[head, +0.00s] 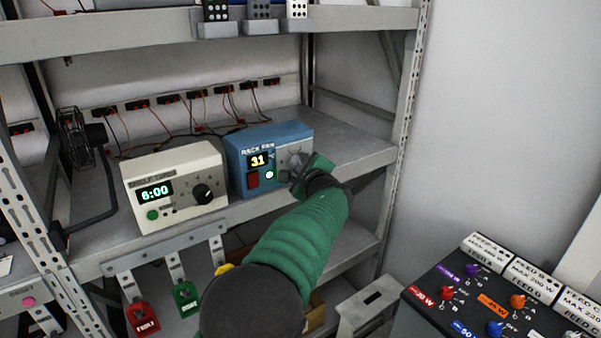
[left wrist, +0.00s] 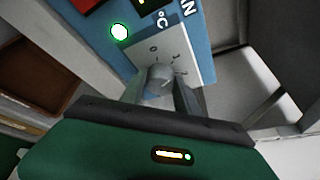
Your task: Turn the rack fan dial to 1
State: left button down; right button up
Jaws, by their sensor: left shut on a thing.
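The blue rack fan box (head: 236,150) stands on the middle shelf, its display (head: 259,160) reading what looks like 31. A green light (head: 270,175) is lit beside a red switch (head: 253,180). The grey fan dial (left wrist: 160,76) sits on a pale scale plate (left wrist: 182,52) with a 0 and tick marks. My left gripper (left wrist: 160,92) is shut on the dial, one finger on each side. In the head view the gripper (head: 297,180) partly covers the dial and plate. I cannot read which mark the dial points to. My right gripper is not in view.
A cream timer box (head: 178,185) reading 6:00 stands left of the blue box. A small black fan (head: 75,140) is farther left. Red (head: 142,316) and green (head: 186,298) tags hang below the shelf edge. A control panel (head: 490,300) with several knobs is at the lower right.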

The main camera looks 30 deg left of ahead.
pick_arm(q)
jog(key=shift+d+f, duration=0.15)
jog(key=shift+f, duration=0.15)
jog(key=c, duration=1.2)
grip_release()
jog(key=o, duration=0.3)
jog(key=shift+w, duration=0.1)
jog(key=shift+r, duration=0.2)
jog(key=b+v, duration=0.1)
jog(key=v, duration=1.5)
jog(key=shift+s+d, duration=0.25)
jog(key=shift+s, duration=0.05)
